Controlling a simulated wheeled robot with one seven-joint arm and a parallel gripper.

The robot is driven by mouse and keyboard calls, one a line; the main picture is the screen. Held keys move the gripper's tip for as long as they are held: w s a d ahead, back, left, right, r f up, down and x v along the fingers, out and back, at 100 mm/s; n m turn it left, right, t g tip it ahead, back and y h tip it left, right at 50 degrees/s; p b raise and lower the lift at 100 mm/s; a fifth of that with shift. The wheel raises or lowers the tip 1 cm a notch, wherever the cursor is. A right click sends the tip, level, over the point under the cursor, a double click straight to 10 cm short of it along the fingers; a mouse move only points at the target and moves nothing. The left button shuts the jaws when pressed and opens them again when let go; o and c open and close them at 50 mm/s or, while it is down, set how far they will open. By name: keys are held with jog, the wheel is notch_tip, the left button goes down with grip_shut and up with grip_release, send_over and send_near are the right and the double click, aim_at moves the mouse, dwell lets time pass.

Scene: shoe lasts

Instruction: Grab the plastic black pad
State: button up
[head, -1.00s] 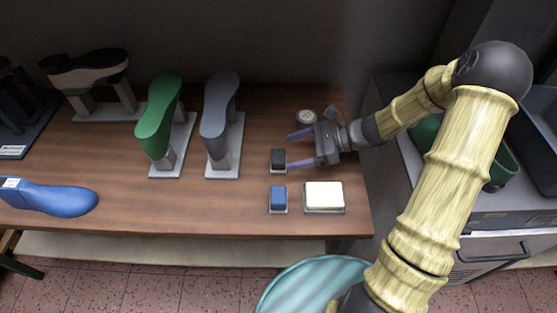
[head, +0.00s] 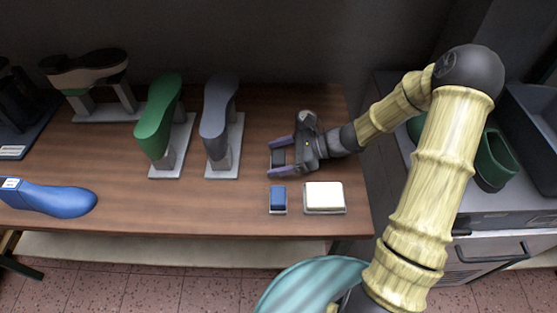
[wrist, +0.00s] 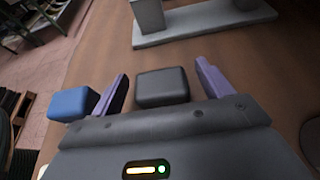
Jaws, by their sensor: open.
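The black pad (wrist: 162,87) is a small dark block with rounded edges. In the wrist view it lies between the two purple fingers of my gripper (wrist: 163,85), with a gap on each side. In the head view my gripper (head: 281,157) is low over the table at the right, its fingers pointing left on either side of the black pad (head: 278,157), which is partly hidden. My gripper is open and holds nothing.
A blue pad (head: 278,198) and a white pad (head: 324,196) lie just in front of my gripper. The grey shoe last (head: 219,110) and green shoe last (head: 160,118) stand to the left on grey bases. Bare wood lies between the grey base and my fingers.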

aim_at(278, 156)
dwell(0.3)
jog(key=c, duration=1.1)
notch_tip(278, 156, up, 10)
jog(key=shift+r+p, duration=0.1)
jog(key=shift+p, duration=0.5)
